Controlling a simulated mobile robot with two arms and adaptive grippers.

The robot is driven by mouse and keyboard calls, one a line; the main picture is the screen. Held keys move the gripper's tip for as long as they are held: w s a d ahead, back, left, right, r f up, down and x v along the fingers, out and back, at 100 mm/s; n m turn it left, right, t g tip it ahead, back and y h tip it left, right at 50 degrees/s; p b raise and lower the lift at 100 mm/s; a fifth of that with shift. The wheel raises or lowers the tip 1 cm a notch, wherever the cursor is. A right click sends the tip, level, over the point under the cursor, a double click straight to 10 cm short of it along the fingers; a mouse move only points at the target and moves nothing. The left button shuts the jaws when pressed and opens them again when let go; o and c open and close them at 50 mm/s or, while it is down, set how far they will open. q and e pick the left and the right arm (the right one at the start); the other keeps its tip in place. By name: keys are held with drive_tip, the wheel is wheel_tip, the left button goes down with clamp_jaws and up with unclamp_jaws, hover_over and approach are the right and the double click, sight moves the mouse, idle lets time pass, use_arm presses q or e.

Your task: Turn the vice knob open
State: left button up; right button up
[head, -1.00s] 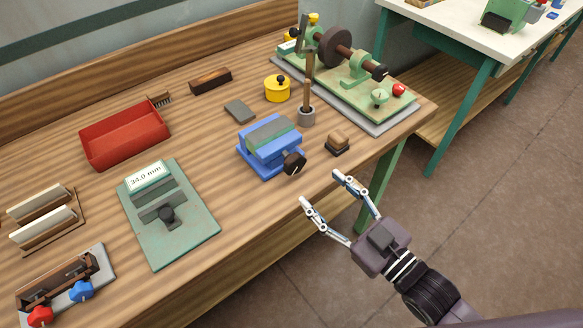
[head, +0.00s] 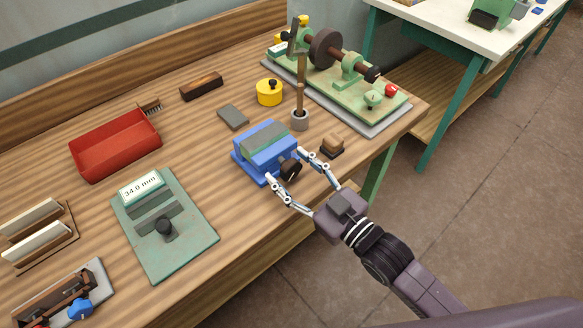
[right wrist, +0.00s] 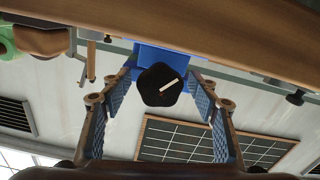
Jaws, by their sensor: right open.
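The blue vice (head: 262,146) sits on the wooden workbench, with grey jaws on top. Its black knob (head: 290,170) faces the front edge of the bench. My right gripper (head: 284,164) is open, with one finger on each side of the knob. In the right wrist view the knob (right wrist: 161,85) shows dark with a pale mark line, between the open fingers (right wrist: 160,92), with the vice body (right wrist: 160,55) behind it. I see space between the fingers and the knob. My left gripper is not in view.
A small wooden-topped block (head: 332,146) stands just right of the right finger.

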drive_tip(key=c, duration=1.2)
drive_tip(key=shift+o, duration=0.2)
